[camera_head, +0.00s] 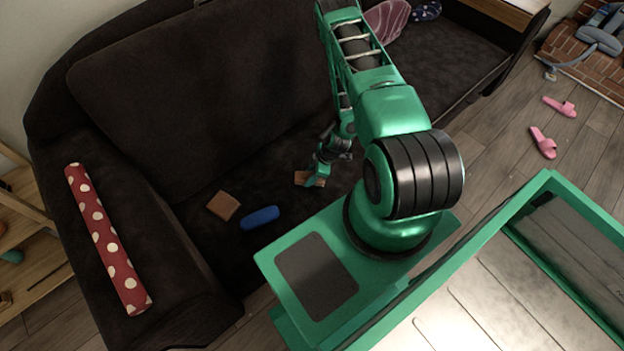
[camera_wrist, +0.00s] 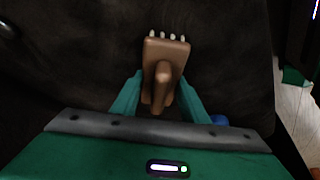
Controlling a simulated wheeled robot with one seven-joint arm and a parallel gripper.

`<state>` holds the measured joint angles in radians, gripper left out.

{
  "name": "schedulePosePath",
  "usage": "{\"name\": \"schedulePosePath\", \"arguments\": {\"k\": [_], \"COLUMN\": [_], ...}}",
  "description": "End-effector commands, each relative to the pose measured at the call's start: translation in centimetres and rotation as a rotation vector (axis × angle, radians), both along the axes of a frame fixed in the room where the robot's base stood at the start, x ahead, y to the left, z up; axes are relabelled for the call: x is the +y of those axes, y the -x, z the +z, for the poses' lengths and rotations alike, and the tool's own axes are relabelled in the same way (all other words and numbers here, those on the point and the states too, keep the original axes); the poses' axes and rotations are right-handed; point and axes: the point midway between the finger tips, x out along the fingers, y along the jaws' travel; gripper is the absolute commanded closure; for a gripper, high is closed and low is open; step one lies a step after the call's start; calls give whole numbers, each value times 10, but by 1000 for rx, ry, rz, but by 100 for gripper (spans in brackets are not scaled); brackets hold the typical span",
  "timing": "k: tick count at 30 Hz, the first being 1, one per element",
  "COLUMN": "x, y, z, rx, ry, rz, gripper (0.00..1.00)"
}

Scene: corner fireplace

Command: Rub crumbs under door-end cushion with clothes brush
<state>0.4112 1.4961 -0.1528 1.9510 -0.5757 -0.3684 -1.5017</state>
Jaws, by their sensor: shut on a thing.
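My gripper (camera_head: 319,172) is low over the dark sofa seat (camera_head: 285,150). In the wrist view its green fingers (camera_wrist: 160,84) are shut on the handle of the brown clothes brush (camera_wrist: 166,48). Several pale bristle tufts show along the brush's far edge. The brush also shows in the head view (camera_head: 302,178), partly behind the gripper, close to the seat; I cannot tell whether it touches. A large dark back cushion (camera_head: 190,90) leans behind the seat. No crumbs can be made out on the dark fabric, and which cushion is the door-end one is unclear.
A tan block (camera_head: 223,206) and a blue rounded object (camera_head: 260,218) lie on the seat left of the gripper. A red polka-dot roll (camera_head: 105,235) rests on the sofa arm. Pink slippers (camera_head: 543,142) lie on the floor at right, near the brick hearth (camera_head: 585,55).

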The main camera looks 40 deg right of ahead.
Motion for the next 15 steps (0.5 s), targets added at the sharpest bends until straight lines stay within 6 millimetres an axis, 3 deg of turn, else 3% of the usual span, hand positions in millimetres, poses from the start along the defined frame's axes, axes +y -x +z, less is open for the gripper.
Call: {"name": "schedulePosePath", "arguments": {"k": [6, 15], "x": [2, 3], "y": [-17, -26], "z": [1, 1], "rx": [-2, 1], "ry": [0, -1], "rz": [1, 0], "gripper": [88, 88]}}
